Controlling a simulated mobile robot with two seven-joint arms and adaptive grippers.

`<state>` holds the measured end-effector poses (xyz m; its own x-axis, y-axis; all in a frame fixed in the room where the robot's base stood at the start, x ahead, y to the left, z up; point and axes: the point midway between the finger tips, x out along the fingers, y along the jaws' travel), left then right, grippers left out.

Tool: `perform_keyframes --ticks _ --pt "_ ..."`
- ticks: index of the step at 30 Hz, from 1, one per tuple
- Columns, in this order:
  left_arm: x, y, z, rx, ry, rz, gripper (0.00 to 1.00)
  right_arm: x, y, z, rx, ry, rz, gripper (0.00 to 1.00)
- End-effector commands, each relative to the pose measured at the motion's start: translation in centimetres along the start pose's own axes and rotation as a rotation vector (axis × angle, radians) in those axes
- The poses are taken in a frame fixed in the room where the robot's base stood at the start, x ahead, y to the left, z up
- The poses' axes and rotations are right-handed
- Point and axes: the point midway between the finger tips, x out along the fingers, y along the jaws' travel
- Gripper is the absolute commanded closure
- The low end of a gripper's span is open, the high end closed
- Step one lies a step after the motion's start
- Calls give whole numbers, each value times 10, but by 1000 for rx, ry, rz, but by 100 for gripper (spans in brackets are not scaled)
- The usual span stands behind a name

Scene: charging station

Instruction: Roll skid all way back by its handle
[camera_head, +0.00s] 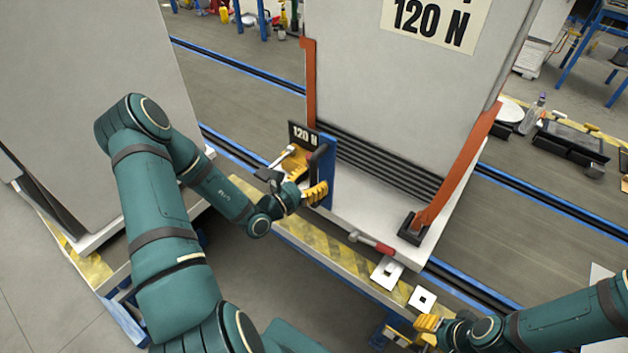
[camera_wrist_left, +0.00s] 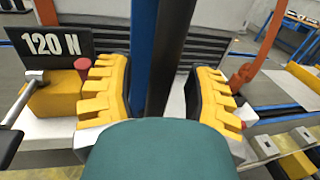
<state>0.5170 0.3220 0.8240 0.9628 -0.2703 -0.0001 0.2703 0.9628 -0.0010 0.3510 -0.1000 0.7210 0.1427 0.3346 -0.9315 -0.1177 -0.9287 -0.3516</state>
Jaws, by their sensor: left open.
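The skid (camera_head: 385,95) is a tall pale block with a "120 N" sign, on a white base with orange-red corner straps. A blue post (camera_head: 328,172) stands at its front left corner. The black upright handle (camera_head: 318,160) is beside this post; it also shows in the left wrist view (camera_wrist_left: 170,60). My left gripper (camera_head: 308,177) is open at the handle, with yellow fingers on either side of it in the left wrist view (camera_wrist_left: 160,95). Contact is not clear. My right gripper (camera_head: 428,328) is low at the right, away from the handle; its opening is unclear.
A yellow-striped ledge (camera_head: 310,240) runs along the front. A red-handled tool (camera_head: 372,242) and white square plates (camera_head: 387,272) lie near the skid's front edge. Blue-edged floor rails (camera_head: 245,68) pass behind. Another large pale block (camera_head: 85,100) stands at left.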

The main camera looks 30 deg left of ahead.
Motion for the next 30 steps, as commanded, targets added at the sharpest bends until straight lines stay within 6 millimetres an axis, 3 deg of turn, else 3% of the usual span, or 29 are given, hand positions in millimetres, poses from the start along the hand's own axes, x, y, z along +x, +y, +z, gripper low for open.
perform_keyframes --ticks 10,14,15,20,23,30 --pt "3 0 0 0 0 -1 49 0 0 0 0 1 0 53" --pt "3 0 0 0 0 -1 94 0 0 0 0 0 0 53" --pt "3 0 0 0 0 -1 100 0 0 0 0 1 0 53" --pt "2 1 0 0 0 0 100 0 0 0 0 0 0 53" --pt "1 12 1 3 0 3 100 -2 -1 0 0 0 0 53" --pt "-13 77 2 9 -2 17 100 -8 -3 1 1 -3 0 53"
